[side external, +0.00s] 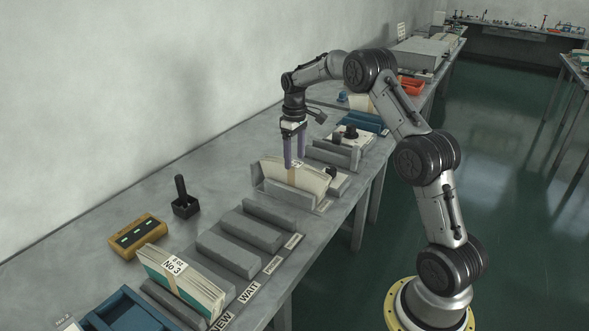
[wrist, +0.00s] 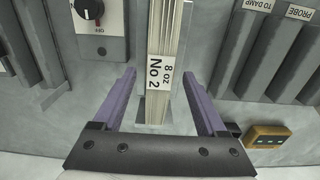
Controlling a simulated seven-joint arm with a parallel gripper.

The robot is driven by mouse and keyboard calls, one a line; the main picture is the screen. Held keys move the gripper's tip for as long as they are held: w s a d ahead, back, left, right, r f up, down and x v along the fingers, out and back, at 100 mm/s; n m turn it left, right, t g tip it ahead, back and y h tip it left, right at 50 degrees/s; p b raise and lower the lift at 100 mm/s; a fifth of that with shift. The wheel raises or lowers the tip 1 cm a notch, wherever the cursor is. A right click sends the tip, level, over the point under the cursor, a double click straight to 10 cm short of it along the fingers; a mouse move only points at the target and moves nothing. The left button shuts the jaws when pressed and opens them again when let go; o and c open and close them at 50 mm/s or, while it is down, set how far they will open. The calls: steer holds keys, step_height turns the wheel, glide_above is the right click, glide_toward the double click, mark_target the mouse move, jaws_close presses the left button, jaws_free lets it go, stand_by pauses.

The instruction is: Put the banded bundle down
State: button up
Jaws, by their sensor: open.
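The banded bundle (side external: 312,181) is a stack of cream sheets with a tan band. It stands upright in a grey slotted holder (side external: 288,197), between its walls. In the wrist view the bundle (wrist: 167,30) shows edge-on with a white label reading "8 oz No 2". My gripper (side external: 294,161) is open just above the bundle's top. In the wrist view its two purple fingers (wrist: 158,75) lie on either side of the bundle, with a visible gap on each side. The lower part of the bundle is hidden by the holder's front wall.
Another bundle (side external: 180,284), labelled "No 3", stands in the front rack by "NEW". Empty grey slots (side external: 228,254) lie between it and the holder. A yellow box (side external: 138,235) and a black stand (side external: 185,205) sit left. A knobbed box (wrist: 100,25) is beside the bundle.

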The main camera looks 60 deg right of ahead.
step_height(320, 180, up, 6)
steer(key=shift+f, duration=0.1)
steer(key=s+a+r+t, duration=0.2)
steer(key=s+a+r, duration=0.45)
steer(key=a, duration=0.25)
steer(key=s+a+r+t, duration=0.1)
steer(key=s+a+r, duration=0.55)
steer(key=a, duration=0.25)
steer(key=s+a+f+t, duration=0.1)
steer(key=s+a+f, duration=0.1)
steer(key=s, duration=0.6)
steer(key=s+a+f+t, duration=0.1)
steer(key=s+a+f, duration=0.2)
steer(key=s, duration=0.6)
steer(key=shift+s+a+f+t, duration=0.2)
steer(key=shift+s+a+t, duration=0.1)
steer(key=shift+a, duration=0.95)
